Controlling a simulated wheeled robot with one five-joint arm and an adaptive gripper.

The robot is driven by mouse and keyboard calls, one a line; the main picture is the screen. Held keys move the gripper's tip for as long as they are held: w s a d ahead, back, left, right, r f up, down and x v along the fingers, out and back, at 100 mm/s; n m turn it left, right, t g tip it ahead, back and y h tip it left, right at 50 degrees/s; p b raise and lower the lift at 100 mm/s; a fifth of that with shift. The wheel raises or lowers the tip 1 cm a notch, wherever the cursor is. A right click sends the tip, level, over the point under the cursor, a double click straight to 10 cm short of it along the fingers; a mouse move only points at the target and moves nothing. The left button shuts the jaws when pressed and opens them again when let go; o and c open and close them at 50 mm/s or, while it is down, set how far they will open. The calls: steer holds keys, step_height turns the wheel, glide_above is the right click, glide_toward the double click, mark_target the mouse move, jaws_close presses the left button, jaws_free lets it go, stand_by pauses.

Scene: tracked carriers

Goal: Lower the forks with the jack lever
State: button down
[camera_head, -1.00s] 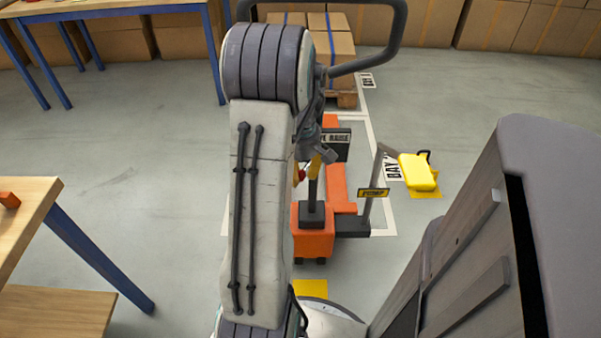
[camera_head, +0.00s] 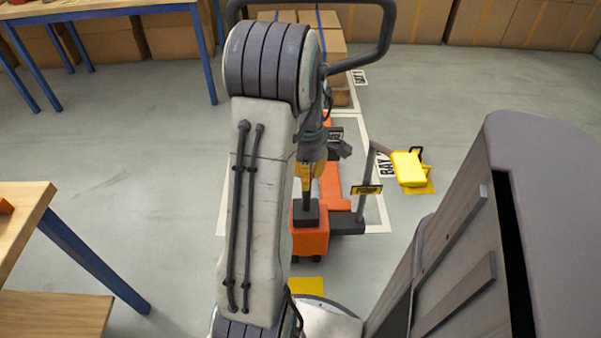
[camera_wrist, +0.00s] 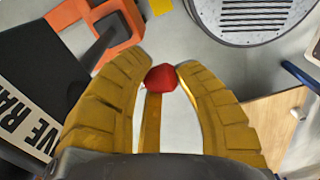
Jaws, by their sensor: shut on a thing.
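The jack lever is a yellow strip with a red knob (camera_wrist: 161,78). In the wrist view the knob sits between the tips of the two yellow fingers of my gripper (camera_wrist: 162,74), and both touch it. The lever's strip (camera_wrist: 152,122) runs down between the fingers. In the head view my gripper (camera_head: 311,172) is over the orange jack (camera_head: 311,240) and hides the knob. The forks are mostly hidden behind my arm.
A grey post with a PUMP sign (camera_head: 367,189) stands just right of the jack. A yellow object (camera_head: 408,169) lies beyond it. Stacked boxes (camera_head: 333,48) are behind. A wooden table (camera_head: 20,200) is at left. Open floor (camera_head: 140,150) lies between.

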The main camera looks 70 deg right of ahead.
steer(key=shift+s, duration=0.45)
steer(key=shift+s+d, duration=0.1)
steer(key=shift+s, duration=0.05)
steer(key=c, duration=0.9)
jaws_free()
step_height(320, 180, up, 12)
stand_by(0.7)
